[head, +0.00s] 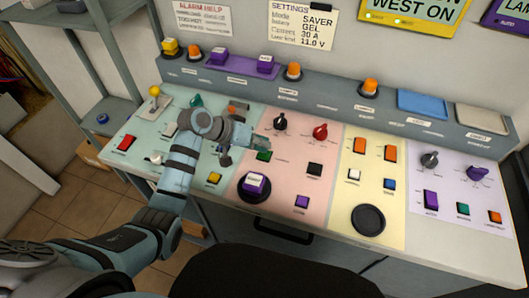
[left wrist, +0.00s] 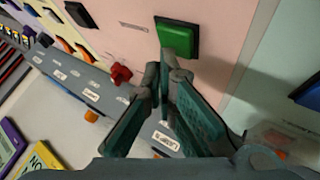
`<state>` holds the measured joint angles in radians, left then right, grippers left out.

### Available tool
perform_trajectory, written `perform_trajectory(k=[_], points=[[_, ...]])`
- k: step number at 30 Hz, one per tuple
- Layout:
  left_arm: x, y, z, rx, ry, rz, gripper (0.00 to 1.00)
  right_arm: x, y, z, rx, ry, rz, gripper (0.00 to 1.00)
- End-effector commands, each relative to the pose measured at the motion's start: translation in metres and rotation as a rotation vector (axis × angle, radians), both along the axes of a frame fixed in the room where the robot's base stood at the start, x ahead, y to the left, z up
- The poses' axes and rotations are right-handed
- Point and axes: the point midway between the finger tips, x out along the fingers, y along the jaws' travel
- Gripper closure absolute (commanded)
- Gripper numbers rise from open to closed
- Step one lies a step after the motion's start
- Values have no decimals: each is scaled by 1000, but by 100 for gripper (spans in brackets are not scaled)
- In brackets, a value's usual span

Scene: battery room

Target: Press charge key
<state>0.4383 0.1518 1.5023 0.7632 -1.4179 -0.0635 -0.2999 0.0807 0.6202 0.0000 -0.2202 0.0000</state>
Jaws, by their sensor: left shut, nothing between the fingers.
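A control panel holds several keys and knobs; its small labels are too blurred to tell which one is the charge key. A green key (head: 264,155) in a black frame sits on the pink section (head: 325,168). My left gripper (head: 262,143) is shut and empty, just behind and above this green key. In the left wrist view, the green key (left wrist: 177,37) shows just past the shut fingertips (left wrist: 167,72), and a gap to it seems to remain. Part of the panel is hidden behind my left arm. My right gripper is not in view.
A black knob (head: 280,121) and a red knob (head: 320,131) stand near the left gripper. A purple key on a round black base (head: 254,186) is in front. A raised ledge (head: 330,92) with orange lamps runs along the back. A grey shelf (head: 105,60) stands at left.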

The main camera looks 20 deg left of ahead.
Motion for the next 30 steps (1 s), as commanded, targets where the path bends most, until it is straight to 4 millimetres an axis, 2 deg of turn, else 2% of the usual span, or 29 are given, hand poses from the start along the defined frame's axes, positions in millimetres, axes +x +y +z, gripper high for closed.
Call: perform_trajectory(k=[30], points=[[0, 0, -10, 0, 1, 0, 100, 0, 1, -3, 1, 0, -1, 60]])
